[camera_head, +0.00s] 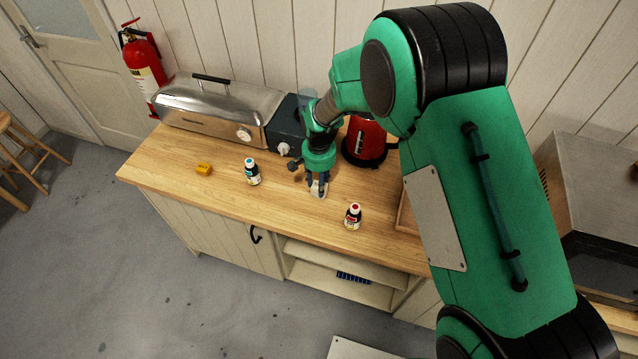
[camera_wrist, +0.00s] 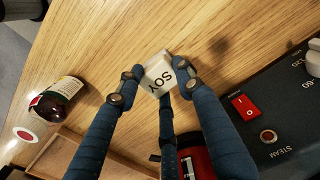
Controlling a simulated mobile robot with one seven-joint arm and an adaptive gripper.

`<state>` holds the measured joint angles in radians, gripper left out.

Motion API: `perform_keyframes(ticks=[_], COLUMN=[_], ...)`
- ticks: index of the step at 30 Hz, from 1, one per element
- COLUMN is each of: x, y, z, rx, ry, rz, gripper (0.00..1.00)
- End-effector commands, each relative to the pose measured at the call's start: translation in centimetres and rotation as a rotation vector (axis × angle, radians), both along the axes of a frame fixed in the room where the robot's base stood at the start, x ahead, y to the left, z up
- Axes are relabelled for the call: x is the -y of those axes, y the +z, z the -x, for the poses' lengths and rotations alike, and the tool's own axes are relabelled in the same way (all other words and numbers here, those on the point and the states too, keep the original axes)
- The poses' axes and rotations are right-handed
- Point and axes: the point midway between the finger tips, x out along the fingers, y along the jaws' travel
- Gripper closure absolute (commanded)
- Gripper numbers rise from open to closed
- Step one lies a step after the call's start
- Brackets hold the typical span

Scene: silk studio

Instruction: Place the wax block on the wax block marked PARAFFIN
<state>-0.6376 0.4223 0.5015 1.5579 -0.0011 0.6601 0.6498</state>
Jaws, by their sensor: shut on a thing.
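A white wax block (camera_wrist: 160,77) with the letters SOY on its top sits between the fingers of my gripper (camera_wrist: 155,82) in the wrist view. My gripper is shut on it. In the head view my gripper (camera_head: 318,184) and the white block (camera_head: 319,192) are at the middle of the wooden counter. I cannot tell whether the block touches the counter. A small yellow block (camera_head: 204,169) lies at the counter's left; no lettering on it is readable. I see no block with a readable PARAFFIN mark.
A bottle with a blue-white cap (camera_head: 252,172) stands between the yellow block and my gripper. A red-capped bottle (camera_head: 353,217) stands near the front edge. A metal steamer (camera_head: 220,105) and a red kettle (camera_head: 367,140) are behind. A wooden tray (camera_wrist: 62,150) is nearby. The front left counter is clear.

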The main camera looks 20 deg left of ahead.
Motion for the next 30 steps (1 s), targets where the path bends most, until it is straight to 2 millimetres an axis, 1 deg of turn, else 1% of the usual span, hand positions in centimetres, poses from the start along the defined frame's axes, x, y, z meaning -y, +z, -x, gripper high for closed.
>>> perform_keyframes(ticks=[6,7,8,9,10,22,26,30], x=[0.0,0.0,0.0,0.0,0.0,0.0,0.0,0.0], y=[-0.3,-0.3,-0.3,-0.3,-0.3,0.0,0.8,2.3], z=[0.0,0.0,0.0,0.0,0.0,0.0,0.0,-0.1], rx=[0.0,0.0,0.0,0.0,0.0,0.0,0.0,0.002], ry=[0.0,0.0,0.0,0.0,0.0,0.0,0.0,0.0], rz=[0.0,0.0,0.0,0.0,0.0,0.0,0.0,-0.001], gripper=[0.88,0.62,0.56,0.48,0.45,0.45,0.45,0.45])
